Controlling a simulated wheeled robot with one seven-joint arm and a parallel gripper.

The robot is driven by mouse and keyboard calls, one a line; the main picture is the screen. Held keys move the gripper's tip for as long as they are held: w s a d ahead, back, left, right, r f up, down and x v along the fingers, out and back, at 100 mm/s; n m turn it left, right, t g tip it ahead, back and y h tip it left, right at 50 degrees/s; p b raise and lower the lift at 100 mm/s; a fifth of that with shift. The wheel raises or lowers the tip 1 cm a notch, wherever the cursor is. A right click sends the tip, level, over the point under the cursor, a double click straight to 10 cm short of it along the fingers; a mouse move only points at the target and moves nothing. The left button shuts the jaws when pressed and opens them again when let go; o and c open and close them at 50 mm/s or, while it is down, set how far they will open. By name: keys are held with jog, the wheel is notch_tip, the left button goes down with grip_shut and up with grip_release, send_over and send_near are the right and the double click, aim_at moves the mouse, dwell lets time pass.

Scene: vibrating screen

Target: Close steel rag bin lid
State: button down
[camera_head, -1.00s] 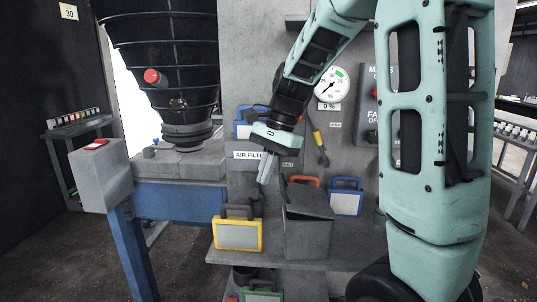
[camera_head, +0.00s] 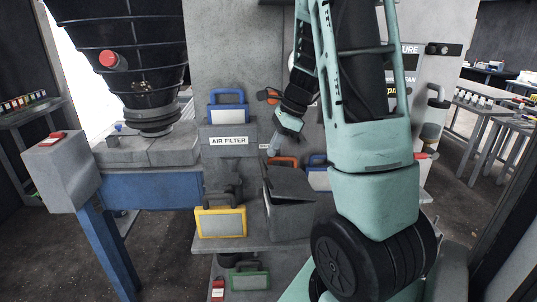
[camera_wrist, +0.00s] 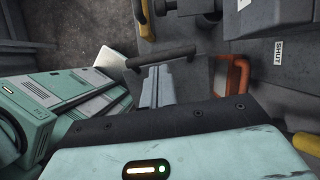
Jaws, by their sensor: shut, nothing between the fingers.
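The steel rag bin (camera_head: 290,218) is a grey box on the low shelf, right of a yellow-framed case. Its dark grey lid (camera_head: 290,182) sits at a tilt over the top; how wide the gap is I cannot tell. My gripper (camera_head: 269,147) is above and slightly left of the lid, pointing down, apart from it in the head view. In the wrist view, my gripper (camera_wrist: 153,84) has its fingers together and empty. A dark bar (camera_wrist: 160,55) crosses just beyond the fingertips; it may be the lid's handle, and contact is unclear.
The yellow case (camera_head: 220,222) stands left of the bin. An orange-handled case (camera_wrist: 237,75) and a blue case (camera_head: 318,178) are close behind and right. The AIR FILTER housing (camera_head: 229,141) is at upper left. A green case (camera_head: 250,281) is below.

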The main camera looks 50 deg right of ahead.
aim_at(262, 167)
jog(key=shift+p+x, duration=0.3)
jog(key=shift+x, duration=1.5)
jog(key=shift+w+a+f+g+p, duration=0.3)
jog(key=shift+a+p, duration=0.1)
jog(key=shift+p, duration=0.25)
jog(key=f, duration=0.2)
jog(key=w+a+f+h, duration=0.1)
jog(key=shift+b, duration=0.4)
jog(key=shift+r, duration=0.15)
jog(key=shift+r+p, duration=1)
jog(key=shift+p, duration=0.2)
jog(key=w+p+v, duration=0.1)
jog(key=v, duration=1.2)
jog(key=shift+a+r, duration=0.3)
jog(key=shift+r, duration=0.05)
jog(key=shift+w, duration=0.1)
